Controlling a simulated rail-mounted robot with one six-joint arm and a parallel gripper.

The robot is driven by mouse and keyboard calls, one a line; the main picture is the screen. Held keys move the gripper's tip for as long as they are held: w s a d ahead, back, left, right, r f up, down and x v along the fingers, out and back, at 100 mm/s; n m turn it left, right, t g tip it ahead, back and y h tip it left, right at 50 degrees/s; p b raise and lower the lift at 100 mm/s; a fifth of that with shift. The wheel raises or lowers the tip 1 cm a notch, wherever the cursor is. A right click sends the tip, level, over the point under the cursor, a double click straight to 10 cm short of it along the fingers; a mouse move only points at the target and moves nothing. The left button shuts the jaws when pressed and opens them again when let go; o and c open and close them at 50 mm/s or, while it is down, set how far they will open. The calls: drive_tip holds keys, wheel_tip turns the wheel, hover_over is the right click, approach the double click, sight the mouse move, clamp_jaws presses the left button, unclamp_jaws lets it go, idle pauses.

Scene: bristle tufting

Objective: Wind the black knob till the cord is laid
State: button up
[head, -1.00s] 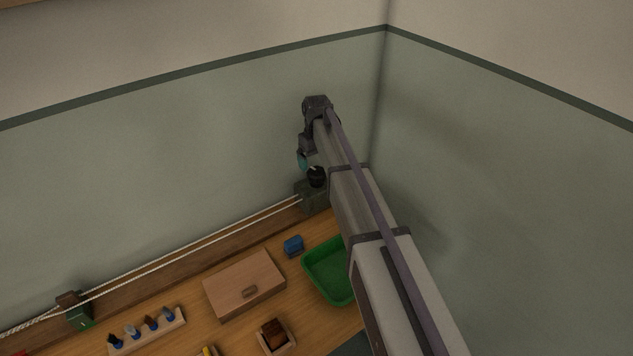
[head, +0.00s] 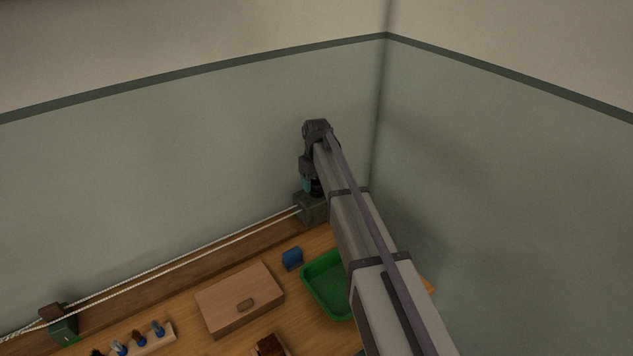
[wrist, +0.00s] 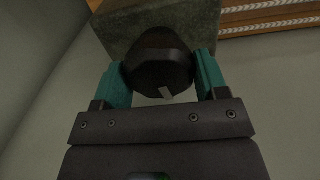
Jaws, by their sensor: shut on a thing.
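The black knob (wrist: 160,65) sits on a grey-green block and fills the space between my fingers in the wrist view. A pale mark shows on its near edge. My gripper (wrist: 162,82) has teal fingers, one on each side of the knob, and is shut on it. In the head view my gripper (head: 307,186) is at the block (head: 311,208) by the wall, and my arm partly hides the knob. The white cord (head: 190,257) runs in two strands from this block to a green block (head: 62,325) at the lower left. Its winding inside is hidden.
A green tray (head: 311,290) stands right of a closed wooden box (head: 238,300). A small blue object (head: 292,258) lies near the wall. A rack of several blue-ended tools (head: 150,342) is at the front left. Walls close in behind and to the right.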

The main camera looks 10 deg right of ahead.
sight(317, 180)
drive_tip(key=shift+m, duration=0.8)
drive_tip(key=shift+c, duration=0.3)
drive_tip(key=o, duration=0.9)
wheel_tip(317, 180, up, 11)
drive_tip(key=p, duration=1)
drive_tip(key=shift+f+p, duration=0.15)
drive_tip(key=shift+p, duration=0.25)
